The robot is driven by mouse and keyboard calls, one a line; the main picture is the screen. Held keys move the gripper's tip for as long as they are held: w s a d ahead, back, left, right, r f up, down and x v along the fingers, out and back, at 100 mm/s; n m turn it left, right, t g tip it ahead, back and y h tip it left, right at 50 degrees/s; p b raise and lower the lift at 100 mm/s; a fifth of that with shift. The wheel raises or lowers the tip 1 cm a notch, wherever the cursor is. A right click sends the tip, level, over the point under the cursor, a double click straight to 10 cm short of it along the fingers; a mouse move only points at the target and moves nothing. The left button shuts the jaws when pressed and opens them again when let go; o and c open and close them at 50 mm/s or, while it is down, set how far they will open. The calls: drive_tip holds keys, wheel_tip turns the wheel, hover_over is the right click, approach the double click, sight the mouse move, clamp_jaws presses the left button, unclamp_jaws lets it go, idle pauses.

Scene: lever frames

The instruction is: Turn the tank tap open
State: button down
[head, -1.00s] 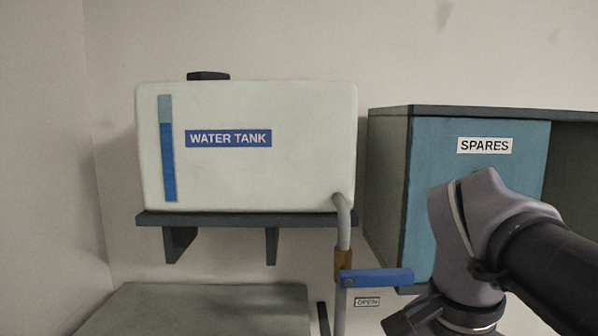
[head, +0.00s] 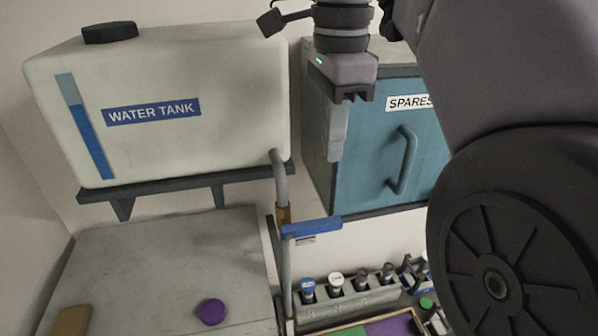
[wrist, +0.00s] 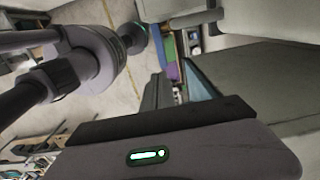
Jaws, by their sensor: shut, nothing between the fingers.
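The tank tap is a blue lever (head: 312,227) on a brass valve body (head: 283,215), set in the grey pipe below the water tank (head: 200,70). The lever lies level, pointing right, across the upright pipe. A small label, partly hidden, sits just under it. My gripper (head: 338,158) is above and a little right of the lever in the head view, fingers down, in front of the spares cabinet. It is shut and empty, apart from the lever. In the wrist view my gripper's fingers (wrist: 160,92) show, but I cannot make out the lever there.
The spares cabinet (head: 365,180) has a teal door with a bar handle (head: 404,160). Below are a rack of several capped bottles (head: 345,302) and a grey worktop (head: 160,265) with a purple disc (head: 211,312). My arm covers the right side.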

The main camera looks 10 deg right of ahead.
sight(324, 222)
drive_tip(key=f+b, duration=0.2)
drive_tip(key=f, duration=0.4)
drive_tip(key=f+b, duration=0.2)
drive_tip(key=f, duration=0.5)
drive_tip(key=shift+w+a+f+b, duration=0.2)
drive_tip(key=shift+b, duration=0.2)
